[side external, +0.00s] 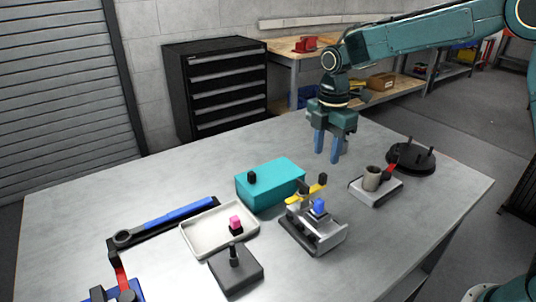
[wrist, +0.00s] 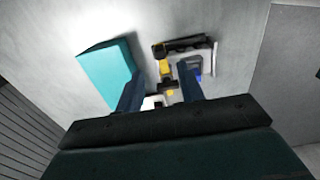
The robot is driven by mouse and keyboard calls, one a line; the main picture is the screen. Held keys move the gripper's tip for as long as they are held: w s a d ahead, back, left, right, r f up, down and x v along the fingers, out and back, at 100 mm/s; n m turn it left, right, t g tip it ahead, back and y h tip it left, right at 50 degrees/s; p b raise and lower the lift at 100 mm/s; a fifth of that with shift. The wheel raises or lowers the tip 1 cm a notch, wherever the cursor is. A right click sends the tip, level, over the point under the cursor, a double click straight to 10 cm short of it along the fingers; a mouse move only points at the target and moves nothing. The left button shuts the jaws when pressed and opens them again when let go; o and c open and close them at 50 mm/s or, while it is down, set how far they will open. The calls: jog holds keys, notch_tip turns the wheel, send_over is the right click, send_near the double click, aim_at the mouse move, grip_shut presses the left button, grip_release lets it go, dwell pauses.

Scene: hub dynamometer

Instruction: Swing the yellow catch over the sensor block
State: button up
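The yellow catch (side external: 317,188) is a short bar with a black knob at one end, on a small metal fixture (side external: 327,237) near the middle of the table. A small blue block (side external: 319,206), apparently the sensor block, sits on that fixture in front of the catch in the side view. The catch appears beside the block, not across its top. In the wrist view the catch (wrist: 165,69) shows between my fingers, and the blue block (wrist: 199,75) is partly hidden by the right finger. My gripper (side external: 328,156) is open and empty, pointing down, above the table and clear of the fixture.
A teal box (side external: 270,188) with a black knob stands beside the fixture. A white tray (side external: 200,241) with a pink-topped piece, a dark block (side external: 236,272) and a blue-handled wrench (side external: 170,221) lie left. A grey cup stand (side external: 376,190) and black disc (side external: 411,160) stand right.

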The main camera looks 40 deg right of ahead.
aim_at(323, 174)
notch_tip(323, 174, down, 7)
jog(key=shift+f, duration=0.2)
dwell(0.4)
grip_shut()
